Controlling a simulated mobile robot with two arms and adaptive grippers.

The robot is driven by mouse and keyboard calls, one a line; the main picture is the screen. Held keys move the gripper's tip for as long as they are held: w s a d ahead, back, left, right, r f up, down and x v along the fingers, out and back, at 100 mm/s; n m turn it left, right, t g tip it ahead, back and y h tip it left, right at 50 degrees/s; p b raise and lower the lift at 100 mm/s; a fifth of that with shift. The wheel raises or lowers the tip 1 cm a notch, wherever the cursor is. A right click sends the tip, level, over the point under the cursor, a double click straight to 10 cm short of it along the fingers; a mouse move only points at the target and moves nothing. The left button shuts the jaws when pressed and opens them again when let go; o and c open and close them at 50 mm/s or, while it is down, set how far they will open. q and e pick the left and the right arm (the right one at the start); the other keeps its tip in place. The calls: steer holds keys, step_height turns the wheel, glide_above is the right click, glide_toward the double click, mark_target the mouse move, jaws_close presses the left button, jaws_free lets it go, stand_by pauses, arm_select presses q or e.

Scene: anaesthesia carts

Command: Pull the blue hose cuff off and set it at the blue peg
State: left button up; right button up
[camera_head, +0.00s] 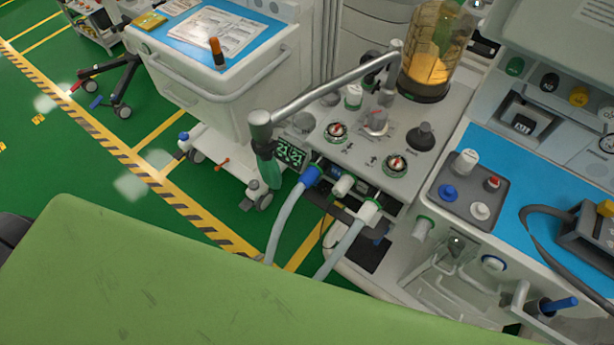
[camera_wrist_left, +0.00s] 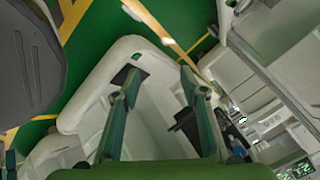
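In the head view the blue hose cuff (camera_head: 311,176) ends a pale grey hose (camera_head: 287,220) and sits on a port at the front of the anaesthesia machine. A second hose with a white cuff (camera_head: 369,212) is to its right. A blue peg (camera_head: 560,304) sticks out low at the right. My left gripper (camera_wrist_left: 158,82) shows only in the left wrist view. Its two fingers are spread apart with nothing between them, above a white cart base (camera_wrist_left: 148,112). My right gripper is not in view.
A grey metal arm (camera_head: 325,88) passes above and behind the cuff, with a green bag (camera_head: 268,168) hanging to its left. A grey tray (camera_head: 470,190) holds small caps. A white cart (camera_head: 215,75) stands at the back. A large green surface hides the lower left.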

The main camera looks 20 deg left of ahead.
arm_select(q)
steer(key=w+d+r+m+t+h, duration=0.1)
steer(key=w+d+r+m+t, duration=0.2)
steer(key=r, duration=0.5)
steer(key=w+r+m+t+h, duration=0.1)
steer(key=w+r+m+t, duration=0.2)
steer(key=r, duration=0.5)
steer(key=m+t+h, duration=0.2)
steer(key=m, duration=0.2)
glide_toward(302, 185)
steer(key=w, duration=0.2)
steer(key=shift+w+d+f, duration=0.1)
steer(key=shift+w+d, duration=0.1)
steer(key=shift+d, duration=0.3)
steer(key=b+x, duration=0.1)
steer(key=x, duration=0.6)
steer(key=shift+w, duration=0.3)
steer(key=shift+x, duration=0.75)
steer(key=shift+p, duration=0.5)
